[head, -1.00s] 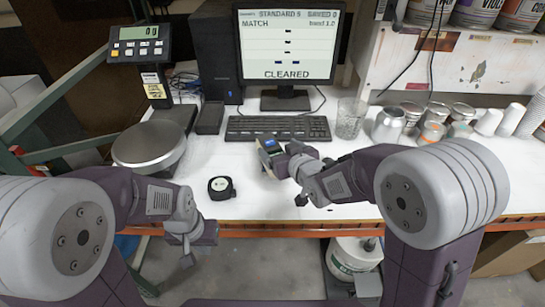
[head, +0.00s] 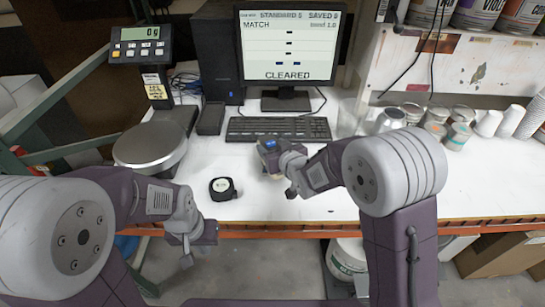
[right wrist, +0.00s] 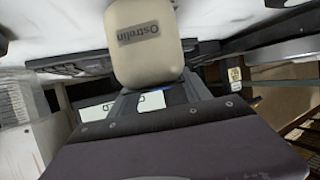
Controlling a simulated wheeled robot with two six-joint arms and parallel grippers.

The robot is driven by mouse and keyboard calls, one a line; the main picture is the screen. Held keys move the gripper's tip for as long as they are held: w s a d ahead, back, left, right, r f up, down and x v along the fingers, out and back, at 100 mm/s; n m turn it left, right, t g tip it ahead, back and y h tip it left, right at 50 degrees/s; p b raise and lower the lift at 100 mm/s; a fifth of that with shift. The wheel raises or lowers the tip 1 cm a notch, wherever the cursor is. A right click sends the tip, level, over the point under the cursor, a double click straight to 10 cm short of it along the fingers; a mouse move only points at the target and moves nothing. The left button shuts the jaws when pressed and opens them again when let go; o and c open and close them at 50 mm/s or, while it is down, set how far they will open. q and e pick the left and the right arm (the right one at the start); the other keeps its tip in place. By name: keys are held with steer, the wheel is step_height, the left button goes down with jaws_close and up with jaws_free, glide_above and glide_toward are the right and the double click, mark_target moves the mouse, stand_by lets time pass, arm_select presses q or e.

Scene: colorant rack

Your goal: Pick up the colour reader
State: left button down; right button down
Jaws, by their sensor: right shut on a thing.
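The colour reader (head: 267,145), a beige device with a small blue screen, is in my right gripper (head: 275,157) over the white bench, in front of the keyboard. In the right wrist view its rounded beige body (right wrist: 148,45) fills the top middle, with the lettering "Ostrelin" upside down. The jaws are shut on it; the fingertips are mostly hidden. I cannot tell whether its lower end touches the bench. My left gripper (head: 187,250) hangs in front of the bench edge, away from the reader; its finger gap is unclear.
A black round tape-measure-like item (head: 222,188) lies left of the reader. A scale with a round pan (head: 150,146) stands at the left. The keyboard (head: 278,129) and monitor (head: 287,45) are behind. Cans (head: 457,134) and cups (head: 488,122) stand at the right. The front right bench is clear.

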steer(key=shift+r, duration=0.1)
steer(key=shift+w+r, duration=0.15)
steer(key=shift+r, duration=0.4)
steer(key=r, duration=0.3)
steer(key=shift+s+d+r, duration=0.25)
steer(key=shift+s+d, duration=0.05)
steer(key=shift+s, duration=0.05)
steer(key=s+d+r+p, duration=0.2)
steer(key=s+d+r, duration=0.4)
steer(key=s+d, duration=0.1)
steer(key=shift+s+d+r+p, duration=0.15)
steer(key=shift+s+d+p, duration=0.1)
steer(key=shift+s+p, duration=0.15)
